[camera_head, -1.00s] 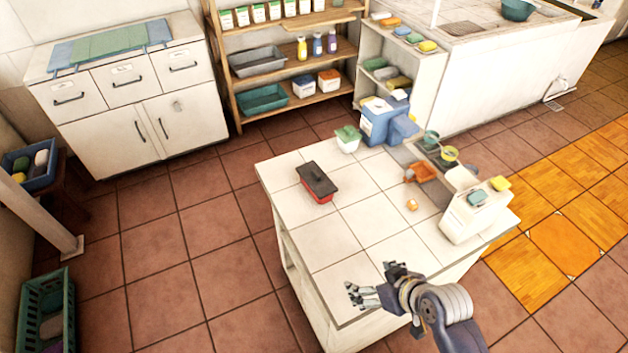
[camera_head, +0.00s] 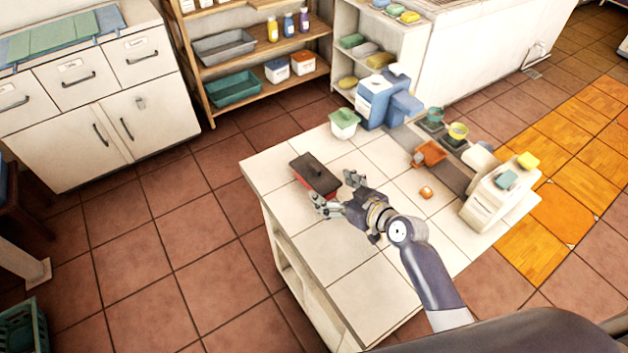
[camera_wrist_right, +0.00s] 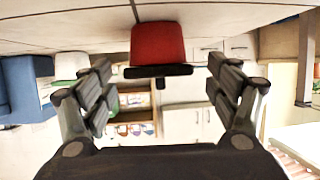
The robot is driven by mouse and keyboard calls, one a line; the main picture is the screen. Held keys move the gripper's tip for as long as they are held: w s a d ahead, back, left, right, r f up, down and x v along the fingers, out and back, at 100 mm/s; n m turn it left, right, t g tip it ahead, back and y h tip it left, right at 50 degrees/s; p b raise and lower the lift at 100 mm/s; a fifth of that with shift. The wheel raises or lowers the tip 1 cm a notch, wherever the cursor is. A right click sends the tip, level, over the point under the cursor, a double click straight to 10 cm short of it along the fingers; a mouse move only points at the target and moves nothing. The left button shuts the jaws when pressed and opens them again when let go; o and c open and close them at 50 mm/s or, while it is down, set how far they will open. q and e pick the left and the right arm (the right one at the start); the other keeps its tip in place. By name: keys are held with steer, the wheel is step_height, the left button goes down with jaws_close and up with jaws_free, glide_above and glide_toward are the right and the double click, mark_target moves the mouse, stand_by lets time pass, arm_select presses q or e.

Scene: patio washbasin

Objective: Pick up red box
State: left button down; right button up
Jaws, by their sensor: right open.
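The red box (camera_head: 317,178) has a dark lid with a small knob and sits on the white tiled table (camera_head: 350,245). My right gripper (camera_head: 336,192) is open and empty, close beside the box on its near right side. In the right wrist view, which is upside down, the red box (camera_wrist_right: 158,45) hangs from the table top, between and ahead of the open fingers (camera_wrist_right: 165,95). The box appears to be clear of both fingers. My left gripper is not in view.
A white pot with a green lid (camera_head: 344,122) and a blue dispenser (camera_head: 378,100) stand behind the box. An orange scoop (camera_head: 430,153), a small orange item (camera_head: 426,192) and a white container (camera_head: 497,198) are to the right. The table's front part is bare.

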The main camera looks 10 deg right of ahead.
mark_target(319, 179)
steer(key=shift+w+a+f, duration=0.2)
steer(key=shift+w+a, duration=0.05)
steer(key=shift+w, duration=0.15)
steer(key=shift+w+a+f, duration=0.1)
steer(key=shift+w, duration=0.1)
steer(key=shift+w+a, duration=0.1)
steer(key=shift+w, duration=0.15)
steer(key=p+x, duration=0.1)
steer(key=x, duration=0.3)
steer(key=shift+w+a+f, duration=0.1)
steer(key=shift+w, duration=0.25)
steer(key=shift+c, duration=1.4)
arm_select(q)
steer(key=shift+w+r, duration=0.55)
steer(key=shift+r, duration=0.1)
arm_select(e)
steer(key=c, duration=0.9)
